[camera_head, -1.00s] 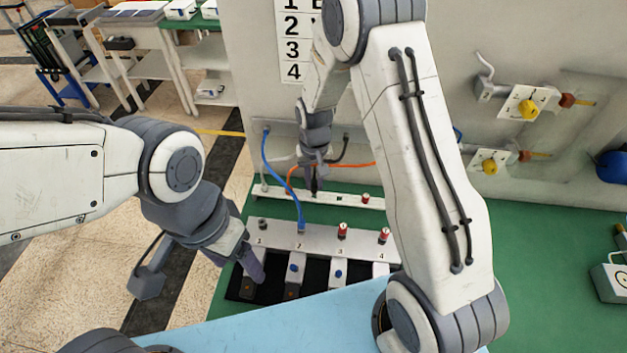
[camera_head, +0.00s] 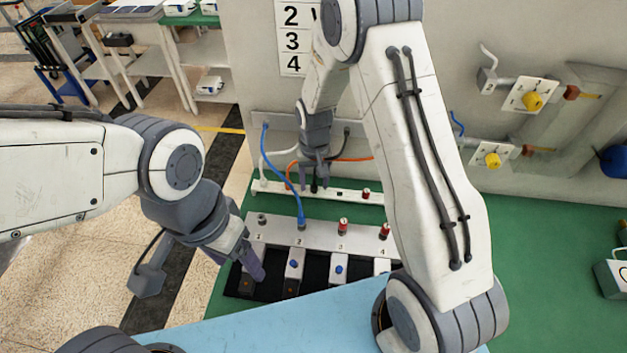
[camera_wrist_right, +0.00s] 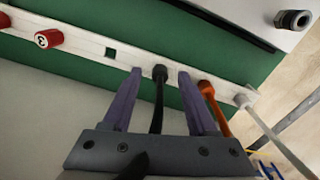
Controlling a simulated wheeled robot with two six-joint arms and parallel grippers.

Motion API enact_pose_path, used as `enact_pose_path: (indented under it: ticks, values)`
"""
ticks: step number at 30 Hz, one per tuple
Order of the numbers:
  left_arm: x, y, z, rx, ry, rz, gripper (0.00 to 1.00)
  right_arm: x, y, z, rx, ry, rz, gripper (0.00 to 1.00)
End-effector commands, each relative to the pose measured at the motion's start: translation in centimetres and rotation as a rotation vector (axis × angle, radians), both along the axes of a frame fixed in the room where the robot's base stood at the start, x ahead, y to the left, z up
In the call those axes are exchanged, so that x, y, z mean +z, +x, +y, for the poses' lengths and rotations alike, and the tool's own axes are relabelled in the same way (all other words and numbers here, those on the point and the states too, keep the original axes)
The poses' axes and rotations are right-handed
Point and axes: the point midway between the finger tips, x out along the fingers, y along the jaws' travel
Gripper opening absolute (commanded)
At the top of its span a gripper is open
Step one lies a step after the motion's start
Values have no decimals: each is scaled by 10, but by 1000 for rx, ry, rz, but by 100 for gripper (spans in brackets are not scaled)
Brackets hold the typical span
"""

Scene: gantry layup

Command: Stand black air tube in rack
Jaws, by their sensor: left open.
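The black air tube (camera_wrist_right: 158,105) has its dark end at the white rack strip (camera_wrist_right: 85,45), beside the orange tube (camera_wrist_right: 210,92). It looks seated in the rack, upright. My right gripper (camera_wrist_right: 158,75) is open, with its purple fingers on either side of the tube and a gap on each side. In the head view, my right gripper (camera_head: 315,184) is low over the rack (camera_head: 345,195). My left gripper (camera_head: 254,274) is open above the black-based block at position 1, in front of the numbered manifold (camera_head: 320,236).
A blue tube (camera_head: 278,170) arches to manifold port 2. Red caps (camera_head: 343,225) stand on ports 3 and 4, and another red cap (camera_head: 366,193) on the rack. The wall panel with yellow-knobbed valves (camera_head: 532,100) stands behind.

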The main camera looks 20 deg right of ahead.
Motion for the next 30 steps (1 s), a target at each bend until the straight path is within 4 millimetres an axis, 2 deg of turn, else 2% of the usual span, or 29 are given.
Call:
enact_pose_path:
  ticks: [7, 10, 22, 25, 30]
  values:
    - [0, 0, 0, -1, 0, 0, 70, 1, 0, 0, 0, 0, -1, 58]
    - [-2, 0, 0, -1, 0, 0, 70, 8, 1, 0, 0, 0, -4, 58]
    - [-16, 0, 0, -2, 0, 0, 70, 82, 1, 0, 0, 0, -6, 58]
    - [-17, 0, 0, -2, 0, 0, 70, 95, 1, 0, 0, 1, -3, 58]
    - [-18, 0, 0, -2, 0, 0, 70, 104, 1, 0, 0, 0, 0, 58]
